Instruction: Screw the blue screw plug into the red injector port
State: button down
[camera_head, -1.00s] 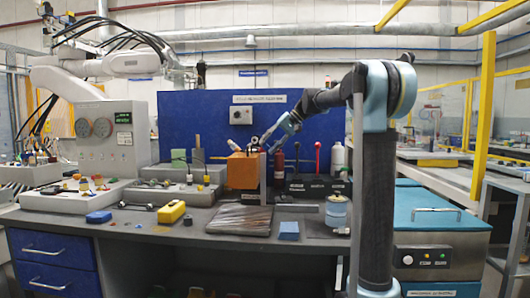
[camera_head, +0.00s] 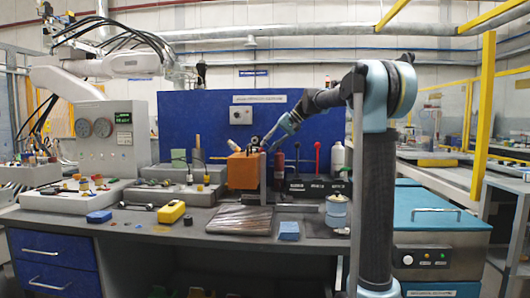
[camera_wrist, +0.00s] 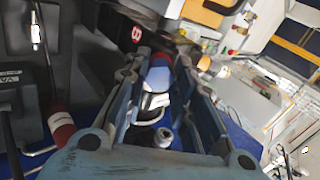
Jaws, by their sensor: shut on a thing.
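My gripper (camera_head: 265,146) is at the upper right of an orange block (camera_head: 242,171) on the bench in the head view. In the wrist view, my gripper (camera_wrist: 158,80) has its two long fingers on either side of a blue piece, which looks like the blue screw plug (camera_wrist: 157,79). The fingers are shut on it. A red part (camera_wrist: 161,59), perhaps the red injector port, shows just beyond the plug's far end. The fingers partly hide both, and I cannot tell whether they touch or how far the plug is in. Neither is clear in the head view.
A red cylinder (camera_head: 279,168) and a dark unit with upright levers (camera_head: 316,187) stand to the right of the block. A blue panel (camera_head: 222,110) rises behind. A dark mat (camera_head: 240,220) and a yellow case (camera_head: 171,212) lie in front.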

jog(key=m, duration=0.9)
jog(key=shift+m, duration=0.9)
jog(key=m, duration=0.6)
jog(key=shift+m, duration=0.4)
jog(key=m, duration=0.4)
jog(key=shift+m, duration=0.6)
jog(key=shift+f, duration=0.1)
